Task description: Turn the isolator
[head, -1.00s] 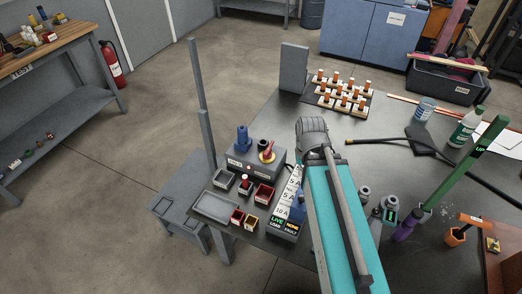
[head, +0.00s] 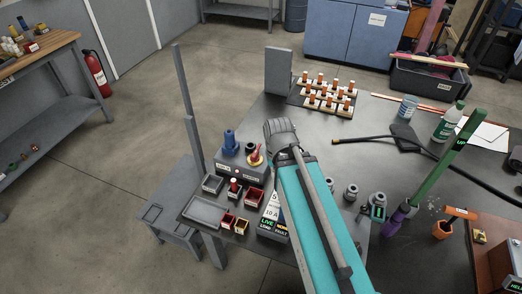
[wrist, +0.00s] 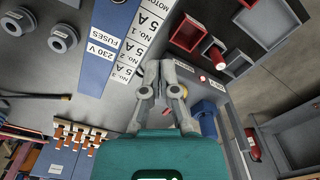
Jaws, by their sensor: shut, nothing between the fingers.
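The isolator, a red handle on a yellow disc (head: 255,155), sits on top of a grey box (head: 243,172) in the head view. It is beside a blue upright part (head: 230,142) and just left of my arm's end. In the wrist view my gripper (wrist: 166,72) is shut and empty, with its fingers next to the grey box (wrist: 219,95). The blue part (wrist: 205,119) shows to the right of the fingers.
White fuse labels (wrist: 142,28) lie beside the fingers. Small red bins (head: 254,198) and a grey tray (head: 205,212) are in front of the box. A rack of orange-topped parts (head: 325,94) and an upright grey plate (head: 279,70) stand behind. Bare tabletop lies behind the box.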

